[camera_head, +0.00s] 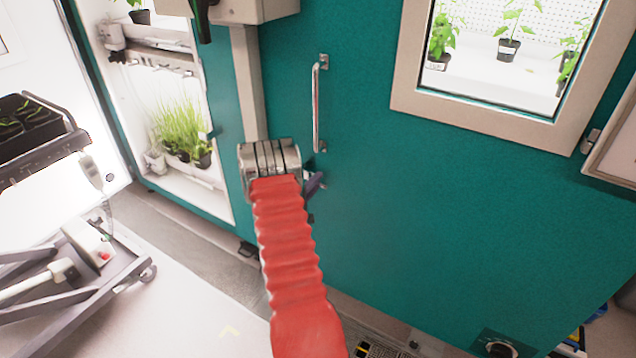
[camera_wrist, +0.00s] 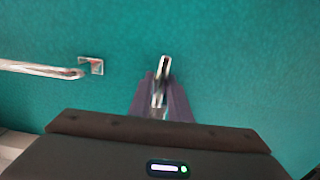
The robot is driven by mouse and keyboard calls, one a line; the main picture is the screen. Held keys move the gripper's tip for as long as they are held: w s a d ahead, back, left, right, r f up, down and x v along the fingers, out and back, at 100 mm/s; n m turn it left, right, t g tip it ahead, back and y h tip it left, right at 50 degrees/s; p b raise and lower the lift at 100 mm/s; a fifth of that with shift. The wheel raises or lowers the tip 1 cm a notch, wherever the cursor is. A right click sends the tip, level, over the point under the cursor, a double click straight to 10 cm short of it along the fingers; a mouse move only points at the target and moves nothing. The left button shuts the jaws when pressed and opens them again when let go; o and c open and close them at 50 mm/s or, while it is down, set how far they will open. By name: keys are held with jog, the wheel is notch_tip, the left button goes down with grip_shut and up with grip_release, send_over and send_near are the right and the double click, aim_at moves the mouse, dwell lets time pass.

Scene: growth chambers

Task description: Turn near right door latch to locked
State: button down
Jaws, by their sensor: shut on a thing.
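The near right door latch (camera_wrist: 164,64) is a small shiny metal lever on the teal door (camera_wrist: 230,50). In the wrist view it stands nearly upright, its top leaning slightly right. My gripper (camera_wrist: 161,80) has its two dark purple fingers on either side of the lever, shut on it. The upper end of the lever sticks out past the fingertips. In the head view my gripper (camera_head: 315,184) is against the teal door (camera_head: 420,210), just below the door handle (camera_head: 316,108), and the latch is mostly hidden there.
The handle's end also shows at left in the wrist view (camera_wrist: 45,70). Left of the door is an open chamber with plants (camera_head: 185,135). A wheeled lift cart (camera_head: 80,280) stands on the floor at left. A framed window (camera_head: 490,115) is in the door's upper part.

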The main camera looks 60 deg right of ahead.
jog(key=shift+w+a+f, duration=0.1)
jog(key=shift+w+f, duration=0.05)
jog(key=shift+w, duration=0.05)
jog(key=c, duration=1.9)
grip_release()
jog(key=shift+o, duration=1.2)
jog(key=shift+s, duration=0.1)
jog(key=a, duration=1.3)
jog(key=shift+a, duration=0.35)
